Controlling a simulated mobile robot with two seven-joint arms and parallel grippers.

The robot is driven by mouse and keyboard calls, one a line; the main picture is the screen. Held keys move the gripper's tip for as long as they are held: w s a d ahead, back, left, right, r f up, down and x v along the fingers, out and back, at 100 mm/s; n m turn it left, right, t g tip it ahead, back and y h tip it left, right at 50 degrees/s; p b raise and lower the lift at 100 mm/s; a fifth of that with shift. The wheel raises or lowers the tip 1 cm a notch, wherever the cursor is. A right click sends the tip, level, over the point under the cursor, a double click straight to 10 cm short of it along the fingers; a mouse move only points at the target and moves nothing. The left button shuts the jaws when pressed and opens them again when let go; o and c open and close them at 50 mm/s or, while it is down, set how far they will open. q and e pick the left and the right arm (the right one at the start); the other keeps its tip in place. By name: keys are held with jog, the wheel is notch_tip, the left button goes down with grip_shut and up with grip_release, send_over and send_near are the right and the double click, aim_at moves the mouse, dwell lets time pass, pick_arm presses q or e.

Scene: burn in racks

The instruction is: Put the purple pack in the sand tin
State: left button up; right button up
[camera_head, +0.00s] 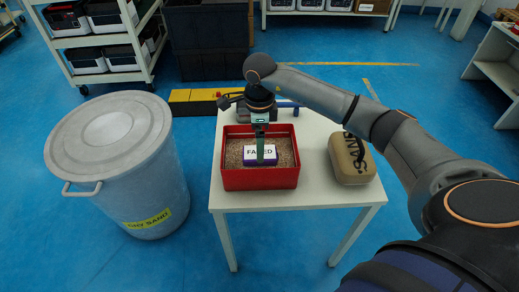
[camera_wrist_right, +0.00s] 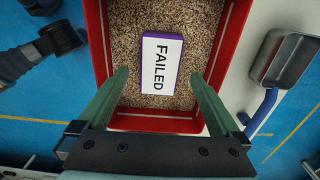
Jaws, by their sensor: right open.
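The purple pack (camera_head: 260,155), with a white top label reading FAILED, lies flat on the sand inside the red sand tin (camera_head: 260,179). In the right wrist view, the pack (camera_wrist_right: 161,63) sits on the brown grains inside the tin's red wall (camera_wrist_right: 99,40), apart from the side walls. My right gripper (camera_head: 266,154) reaches down over the tin from above. In the wrist view its two green fingers (camera_wrist_right: 160,74) are spread wide, one on each side of the pack, with nothing held between them. My left gripper is not in view.
A tan SAND bag (camera_head: 351,158) lies on the white table (camera_head: 312,192) right of the tin. A metal scoop (camera_wrist_right: 284,60) with a blue handle lies behind the tin. A lidded grey DRY SAND bin (camera_head: 130,185) stands left. The table's front right is clear.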

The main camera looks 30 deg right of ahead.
notch_tip(320, 180, up, 6)
jog(key=shift+r+p, duration=0.15)
jog(key=shift+p, duration=0.25)
dwell(1.2)
